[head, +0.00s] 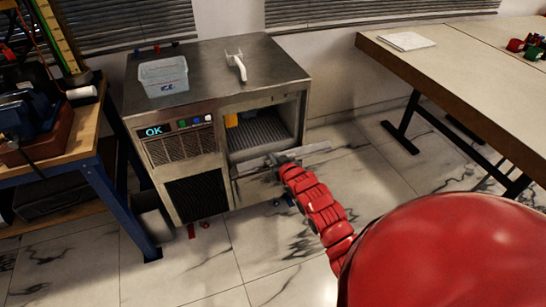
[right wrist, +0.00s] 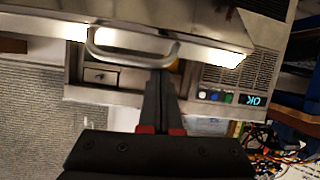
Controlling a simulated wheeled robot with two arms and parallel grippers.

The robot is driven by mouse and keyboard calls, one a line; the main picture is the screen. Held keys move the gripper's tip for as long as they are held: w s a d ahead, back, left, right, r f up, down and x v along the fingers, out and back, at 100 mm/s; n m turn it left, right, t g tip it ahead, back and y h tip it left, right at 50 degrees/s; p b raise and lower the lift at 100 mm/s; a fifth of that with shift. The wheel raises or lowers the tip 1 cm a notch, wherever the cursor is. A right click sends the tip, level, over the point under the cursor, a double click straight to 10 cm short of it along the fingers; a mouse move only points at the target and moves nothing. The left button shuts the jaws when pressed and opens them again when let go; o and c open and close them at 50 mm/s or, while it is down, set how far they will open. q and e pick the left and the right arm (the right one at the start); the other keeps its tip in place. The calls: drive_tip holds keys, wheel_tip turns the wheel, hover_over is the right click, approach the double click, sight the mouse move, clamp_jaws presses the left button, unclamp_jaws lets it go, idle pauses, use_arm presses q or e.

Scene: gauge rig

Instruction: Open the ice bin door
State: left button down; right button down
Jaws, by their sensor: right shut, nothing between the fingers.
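The ice machine (head: 165,185) is a metal cabinet with an "OK" display. The right side of its front stands open, showing a grey ribbed interior (head: 262,132) and a small yellow part. In the right wrist view, which is upside down, a metal door panel with a curved handle (right wrist: 130,50) spans the top. My right gripper (head: 283,161) is just in front of the opening in the head view. Its fingers (right wrist: 161,75) are shut and empty, close to the handle; I cannot tell whether they touch it. The gripper hides part of the door. My left gripper is not in view.
A clear tub (head: 163,77) and a white-handled scoop (head: 238,66) lie on the machine's top. A workbench (head: 100,172) stands close on the left, and a long table (head: 450,60) on the right. The marble floor (head: 195,265) is open in front.

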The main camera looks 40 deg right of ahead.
drive_tip(key=s+a+f+t+b, duration=0.1)
drive_tip(key=s+f+t+b, duration=0.2)
drive_tip(key=s+f+b, duration=0.3)
drive_tip(key=s+a+f+t+h+b, duration=0.1)
drive_tip(key=s+f+t+b, duration=0.3)
drive_tip(key=f, duration=1)
drive_tip(key=b+v, duration=0.3)
drive_tip(key=v, duration=0.1)
drive_tip(key=shift+s+a+r, duration=0.15)
drive_tip(key=shift+s+a, duration=0.25)
